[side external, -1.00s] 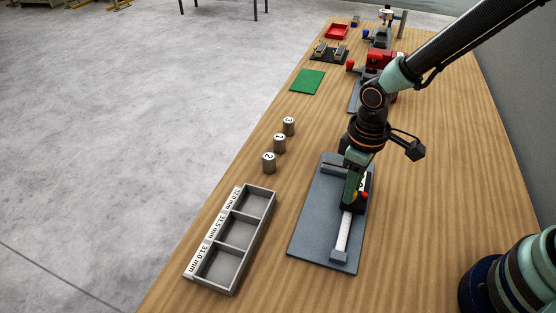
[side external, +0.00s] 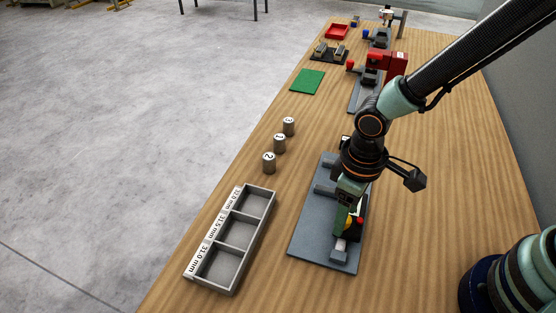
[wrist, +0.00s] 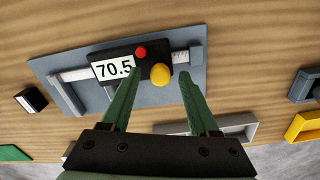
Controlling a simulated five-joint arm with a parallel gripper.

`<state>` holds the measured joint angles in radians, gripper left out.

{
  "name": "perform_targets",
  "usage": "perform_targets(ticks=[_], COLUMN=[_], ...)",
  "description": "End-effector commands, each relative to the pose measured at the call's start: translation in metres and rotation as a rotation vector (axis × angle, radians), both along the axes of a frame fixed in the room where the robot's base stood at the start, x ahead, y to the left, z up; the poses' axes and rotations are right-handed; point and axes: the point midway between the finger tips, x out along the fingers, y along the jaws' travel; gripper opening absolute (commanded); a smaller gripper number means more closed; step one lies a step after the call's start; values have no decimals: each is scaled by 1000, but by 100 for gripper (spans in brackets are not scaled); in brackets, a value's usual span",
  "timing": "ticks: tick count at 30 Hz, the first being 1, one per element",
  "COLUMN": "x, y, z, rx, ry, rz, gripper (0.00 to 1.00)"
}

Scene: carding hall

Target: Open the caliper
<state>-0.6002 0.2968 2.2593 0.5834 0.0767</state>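The caliper lies on a blue-grey plate (side external: 310,235) on the bench. Its black slider (wrist: 126,60) has a display reading 70.5, a red button (wrist: 141,52) and a yellow knob (wrist: 160,74). The slider is near the end block (wrist: 197,56), which is at the near end in the side view (side external: 339,257). The two jaws are wide apart in the wrist view. My gripper (wrist: 160,77) is open, with its green fingertips on either side of the yellow knob and a gap showing at each side. In the side view, my gripper (side external: 344,222) partly hides the slider.
Left of the plate are a three-compartment grey tray (side external: 240,233) with millimetre labels and three numbered cylinders (side external: 279,144). Bare bench lies right of the plate.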

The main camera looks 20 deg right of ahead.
Motion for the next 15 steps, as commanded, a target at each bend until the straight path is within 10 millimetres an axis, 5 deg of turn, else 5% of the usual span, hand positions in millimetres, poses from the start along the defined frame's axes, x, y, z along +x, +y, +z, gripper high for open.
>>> perform_targets(ticks=[8,15], x=[0,1], y=[0,1], z=[6,42], rx=[0,4], ry=[-1,-6], rz=[0,0], gripper=[61,61])
